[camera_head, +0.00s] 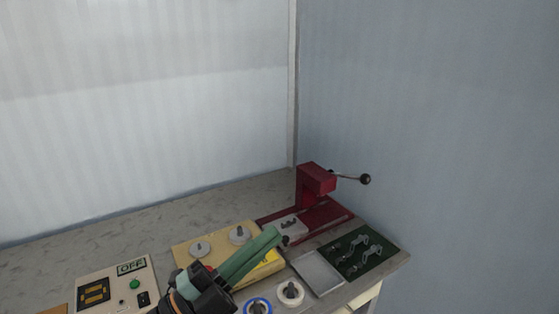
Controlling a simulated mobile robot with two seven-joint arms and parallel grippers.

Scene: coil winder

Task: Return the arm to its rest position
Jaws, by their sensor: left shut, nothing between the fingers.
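My left gripper (273,238) reaches in from the bottom, with its long green fingers shut and empty. Its fingers pass in front of a yellow block (183,252) and hide part of it. The fingertips lie, in the picture, just left of the base of a red press (316,180). Whether they touch anything below them cannot be told. My right gripper does not show.
The grey table holds a control panel (113,273) reading OFF at left. A metal tray (318,273) and a green mat (378,262) with metal parts lie right. The press lever (365,179) sticks out right. Walls close the back and right; the table's back left is clear.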

